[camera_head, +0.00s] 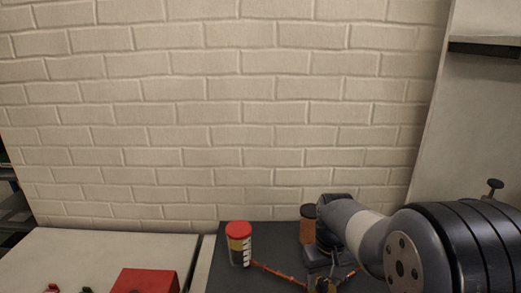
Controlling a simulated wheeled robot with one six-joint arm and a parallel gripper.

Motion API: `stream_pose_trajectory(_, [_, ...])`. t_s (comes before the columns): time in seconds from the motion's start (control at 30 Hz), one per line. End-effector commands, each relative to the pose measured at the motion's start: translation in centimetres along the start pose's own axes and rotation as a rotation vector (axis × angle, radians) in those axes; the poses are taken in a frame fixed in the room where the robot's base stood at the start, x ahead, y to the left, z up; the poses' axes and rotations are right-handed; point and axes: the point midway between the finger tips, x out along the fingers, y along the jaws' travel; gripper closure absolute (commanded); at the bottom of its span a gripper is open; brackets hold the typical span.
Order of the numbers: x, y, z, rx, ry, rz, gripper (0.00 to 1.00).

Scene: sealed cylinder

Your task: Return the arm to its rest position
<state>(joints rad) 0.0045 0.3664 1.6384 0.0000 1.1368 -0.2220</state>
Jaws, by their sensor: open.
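My arm (365,233) reaches in from the right edge over the dark mat and bends down at its far end. My gripper (324,282) is at the bottom of the picture, partly cut off by the lower edge. It is open, and I see nothing held in it. A cylinder with a red lid (239,245) and a yellow, black and white body stands upright on the dark mat (217,270), left of my gripper. A thin orange-brown piece runs from near the cylinder's base toward my gripper; I cannot tell whether it touches the cylinder.
A brown item with a dark top (308,226) stands close beside my arm. A red box (146,281) and small red and green items sit on the pale worktop (95,255) at left. A brick wall (210,120) closes the back. A shelf (485,48) is at upper right.

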Motion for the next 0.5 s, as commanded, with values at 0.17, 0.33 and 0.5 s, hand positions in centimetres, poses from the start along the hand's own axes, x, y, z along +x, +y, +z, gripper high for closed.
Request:
stream_pose_trajectory(0.17, [0.0,0.1,0.0,-0.144,0.0,0.0,0.51])
stream_pose_trajectory(0.33, [0.0,0.1,0.0,-0.281,0.001,0.0,0.51])
stream_pose_trajectory(0.5, [-1.3,0.1,-0.1,-0.377,0.006,0.003,0.51])
